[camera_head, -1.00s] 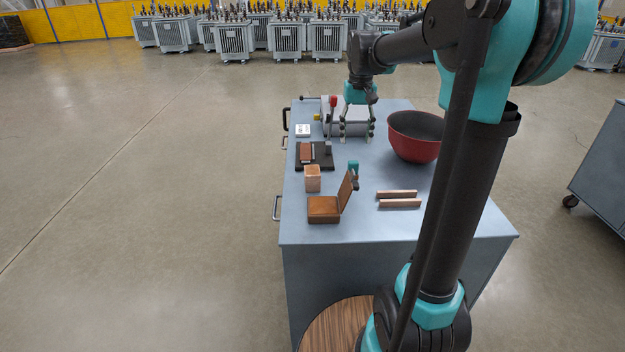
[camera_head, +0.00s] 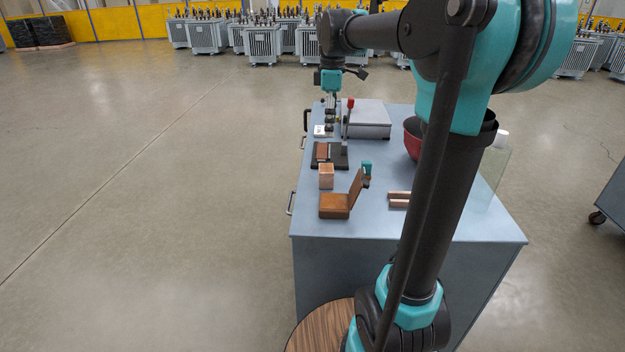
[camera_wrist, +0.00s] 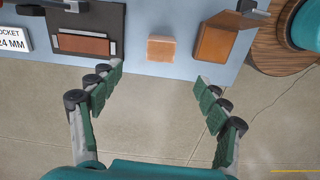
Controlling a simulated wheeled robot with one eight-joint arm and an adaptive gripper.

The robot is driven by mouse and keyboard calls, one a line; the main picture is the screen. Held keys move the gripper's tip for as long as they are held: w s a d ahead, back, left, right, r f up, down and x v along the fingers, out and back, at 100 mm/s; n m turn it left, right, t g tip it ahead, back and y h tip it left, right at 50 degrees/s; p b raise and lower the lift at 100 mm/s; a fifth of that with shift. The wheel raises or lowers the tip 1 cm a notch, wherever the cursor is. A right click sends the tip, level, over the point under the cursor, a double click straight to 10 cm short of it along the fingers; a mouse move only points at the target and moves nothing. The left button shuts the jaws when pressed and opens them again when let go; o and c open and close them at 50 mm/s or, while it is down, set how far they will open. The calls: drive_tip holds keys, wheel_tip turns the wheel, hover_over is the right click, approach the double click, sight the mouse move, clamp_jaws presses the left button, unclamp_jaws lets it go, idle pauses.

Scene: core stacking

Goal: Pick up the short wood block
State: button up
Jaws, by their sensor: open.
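The short wood block (camera_head: 326,176) is a small light-brown block standing on the blue-grey table, between the dark fixture and the open brown box. In the wrist view the block (camera_wrist: 161,48) lies just beyond my fingertips, near the table edge. My gripper (camera_head: 330,125) is over the far left part of the table, beyond the block in the head view. In the wrist view my gripper (camera_wrist: 160,75) is open and empty, its two green-padded fingers spread wide, with floor between them.
A brown box (camera_head: 335,205) with a raised lid stands close to the block. A dark fixture (camera_head: 343,160) holds a reddish-brown piece. A grey box (camera_head: 370,120), a red bowl (camera_head: 411,140), two wood bars (camera_head: 398,194) and a clear bottle (camera_head: 492,175) are further right.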

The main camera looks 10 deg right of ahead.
sight(326, 167)
drive_tip(key=shift+n, duration=0.7)
drive_tip(key=f, duration=1.1)
drive_tip(key=a+f, duration=0.1)
drive_tip(key=f, duration=0.5)
drive_tip(key=shift+s, duration=0.1)
drive_tip(key=c, duration=1.3)
